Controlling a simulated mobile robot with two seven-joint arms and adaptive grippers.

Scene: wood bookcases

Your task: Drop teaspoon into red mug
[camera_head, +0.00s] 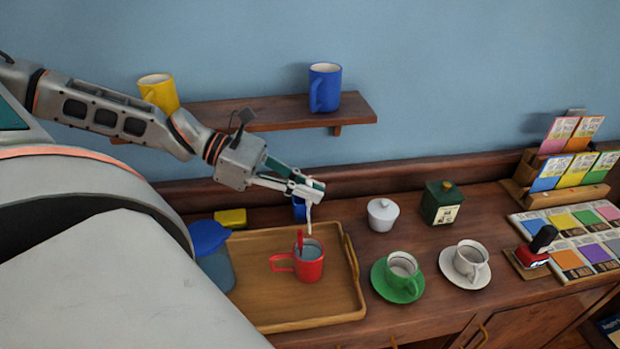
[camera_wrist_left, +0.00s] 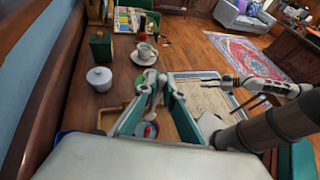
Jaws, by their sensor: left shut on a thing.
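The red mug (camera_head: 311,269) stands upright on the wooden tray (camera_head: 265,317), its handle to the left. It holds something grey, and a thin red piece (camera_head: 300,239) stands up at its rim. My left gripper (camera_head: 312,190) is above the mug, shut on the pale teaspoon (camera_head: 308,218), which hangs down over the mug, apart from the tray. In the left wrist view the left fingertips (camera_wrist_left: 154,82) meet above the mug (camera_wrist_left: 151,130), which the fingers partly hide. My right gripper (camera_wrist_left: 212,80) shows small at the right there; its jaw state is unclear.
A white lidded pot (camera_head: 383,214), green canister (camera_head: 441,202), green cup (camera_head: 402,272) and white cup (camera_head: 470,260) stand right of the tray. A shelf (camera_head: 270,112) with a blue mug (camera_head: 324,85) and yellow mug (camera_head: 159,92) is behind.

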